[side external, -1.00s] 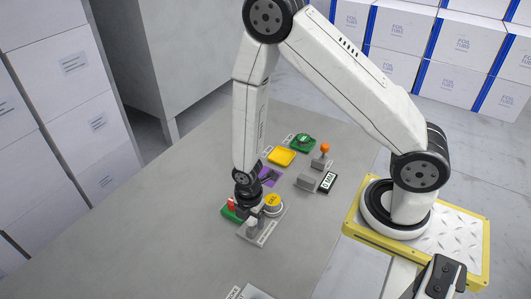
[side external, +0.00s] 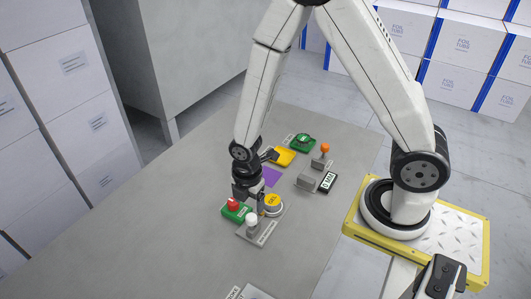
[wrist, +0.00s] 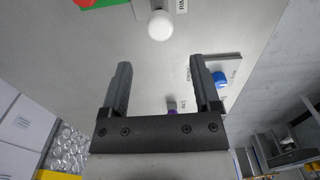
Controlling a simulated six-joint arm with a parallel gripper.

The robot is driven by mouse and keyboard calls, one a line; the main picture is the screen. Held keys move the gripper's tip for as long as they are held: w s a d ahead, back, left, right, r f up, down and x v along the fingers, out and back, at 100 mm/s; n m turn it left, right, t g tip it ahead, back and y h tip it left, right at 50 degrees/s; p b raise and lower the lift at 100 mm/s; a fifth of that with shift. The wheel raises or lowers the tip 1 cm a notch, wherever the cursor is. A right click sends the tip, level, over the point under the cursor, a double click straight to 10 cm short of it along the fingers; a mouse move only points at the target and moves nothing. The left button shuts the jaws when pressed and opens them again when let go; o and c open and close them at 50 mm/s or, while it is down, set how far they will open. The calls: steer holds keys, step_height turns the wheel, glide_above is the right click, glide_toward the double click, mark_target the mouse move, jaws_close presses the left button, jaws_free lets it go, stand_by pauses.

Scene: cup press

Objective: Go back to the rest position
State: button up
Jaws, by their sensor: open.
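My gripper (side external: 256,204) is just above the control plates in the side external view, its fingers partly hidden. In the wrist view my gripper (wrist: 160,65) is open, with nothing between its two dark fingers. A white round knob (side external: 251,221) stands on a grey plate, apart from the fingers; it also shows beyond the fingertips in the wrist view (wrist: 160,25). A red button on a green base (side external: 236,212) is to its left. A yellow round button (side external: 272,203) is to its right.
Behind are a purple square (side external: 271,177), a yellow pad (side external: 285,158), a green button (side external: 303,141), an orange-topped lever (side external: 325,148), a grey block (side external: 308,182) and a small display (side external: 327,180). The table (side external: 150,230) is clear on the left. A blue button (wrist: 220,79) shows in the wrist view.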

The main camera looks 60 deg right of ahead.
steer(key=shift+r, duration=0.3)
steer(key=shift+d+r+m, duration=0.25)
steer(key=shift+r+m, duration=0.5)
steer(key=shift+m, duration=0.15)
steer(key=s+d+r+m+t, duration=0.1)
steer(key=d+r+m, duration=0.1)
steer(key=r+m, duration=0.3)
steer(key=s+d+r+m+t, duration=0.1)
steer(key=r+m, duration=0.4)
steer(key=m, duration=0.6)
steer(key=shift+s+d+r+t, duration=0.3)
steer(key=shift+s+d, duration=0.2)
steer(key=shift+d, duration=0.15)
